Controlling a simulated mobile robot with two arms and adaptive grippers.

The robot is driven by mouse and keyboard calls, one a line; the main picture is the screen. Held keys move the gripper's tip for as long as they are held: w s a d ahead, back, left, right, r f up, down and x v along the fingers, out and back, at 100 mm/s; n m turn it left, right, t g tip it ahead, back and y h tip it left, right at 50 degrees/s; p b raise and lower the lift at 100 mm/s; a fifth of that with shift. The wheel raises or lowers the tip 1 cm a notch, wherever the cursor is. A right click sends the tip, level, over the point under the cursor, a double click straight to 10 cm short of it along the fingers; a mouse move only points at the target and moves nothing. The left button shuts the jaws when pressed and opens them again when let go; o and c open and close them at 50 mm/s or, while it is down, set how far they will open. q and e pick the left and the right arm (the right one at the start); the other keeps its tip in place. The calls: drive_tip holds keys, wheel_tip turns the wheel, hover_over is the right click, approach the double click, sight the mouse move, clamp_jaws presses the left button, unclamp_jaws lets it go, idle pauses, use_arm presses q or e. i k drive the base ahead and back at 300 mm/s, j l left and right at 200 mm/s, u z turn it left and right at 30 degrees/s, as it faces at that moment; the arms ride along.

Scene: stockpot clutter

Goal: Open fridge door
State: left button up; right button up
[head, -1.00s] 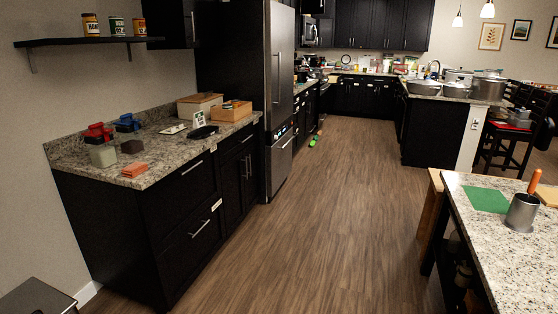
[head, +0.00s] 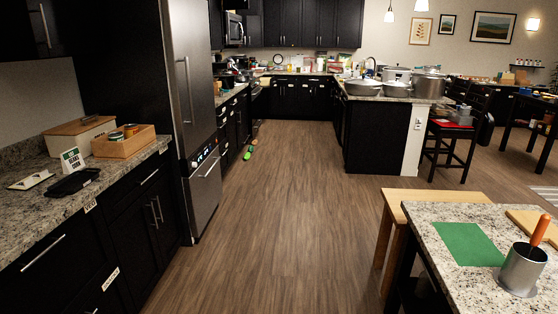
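The fridge (head: 192,110) stands left of centre in the head view, with a stainless steel front and dark side panel. Its upper door is shut and has a long vertical handle (head: 186,92). A lower drawer with a bar handle (head: 209,166) and a small lit display sits beneath and is also shut. Neither of my grippers shows in the head view.
A granite counter (head: 20,225) with boxes and a black tray runs along the left before the fridge. A granite island (head: 410,220) with a metal pot (head: 522,272) stands at right, beside a wooden stool or table (head: 400,205). The wood floor (head: 290,220) between is clear.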

sight(186, 30)
drive_tip(key=i+u, duration=0.3)
drive_tip(key=i, duration=0.55)
drive_tip(key=i+l+u, duration=0.25)
drive_tip(key=i, duration=0.65)
drive_tip(key=j, duration=0.1)
